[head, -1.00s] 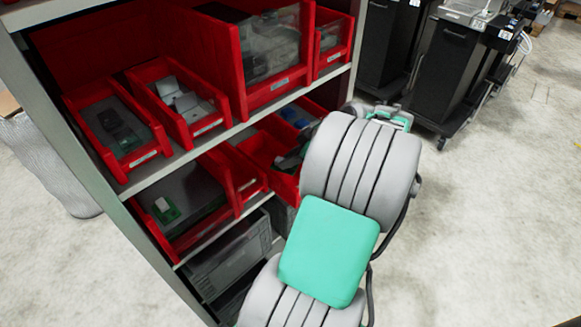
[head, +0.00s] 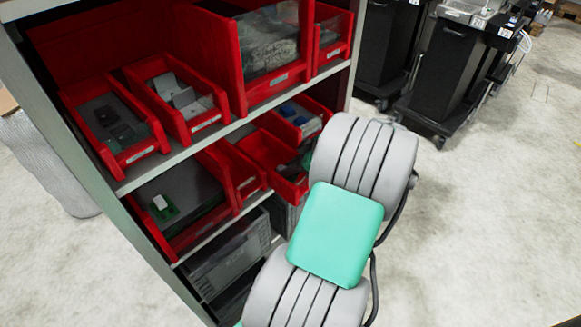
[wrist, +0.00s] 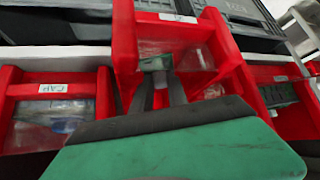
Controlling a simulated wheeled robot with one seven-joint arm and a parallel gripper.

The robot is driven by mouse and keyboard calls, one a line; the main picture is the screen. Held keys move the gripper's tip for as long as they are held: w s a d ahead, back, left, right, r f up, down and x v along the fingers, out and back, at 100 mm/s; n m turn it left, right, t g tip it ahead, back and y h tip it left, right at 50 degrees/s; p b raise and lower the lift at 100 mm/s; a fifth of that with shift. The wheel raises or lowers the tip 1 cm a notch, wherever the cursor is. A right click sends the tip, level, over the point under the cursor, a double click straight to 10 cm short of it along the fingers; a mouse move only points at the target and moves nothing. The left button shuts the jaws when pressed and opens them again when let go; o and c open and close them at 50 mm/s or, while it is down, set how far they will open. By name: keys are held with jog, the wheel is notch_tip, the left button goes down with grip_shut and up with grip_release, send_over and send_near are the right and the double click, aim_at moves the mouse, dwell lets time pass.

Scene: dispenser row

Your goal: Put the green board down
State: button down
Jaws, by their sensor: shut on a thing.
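In the wrist view, my gripper (wrist: 157,82) has its two dark fingers closed together around a small green piece, the green board (wrist: 155,63). The board shows only as a small patch at the fingertips; most of it is hidden. It is in front of or inside a red bin (wrist: 124,40), and I cannot tell whether it touches the bin. In the head view my own arm hides the gripper and the held board.
A shelf (head: 180,158) carries several red bins on two levels. In the wrist view, a bin labelled CAP (wrist: 52,88) stands at left and another bin (wrist: 285,72) at right. Black carts (head: 445,75) stand behind at right.

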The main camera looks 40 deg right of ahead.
jog(key=c, duration=1.6)
grip_release()
jog(key=shift+r, duration=0.15)
jog(key=p+v, duration=0.2)
jog(key=v, duration=1)
jog(key=shift+s+r, duration=0.1)
jog(key=shift+r, duration=0.25)
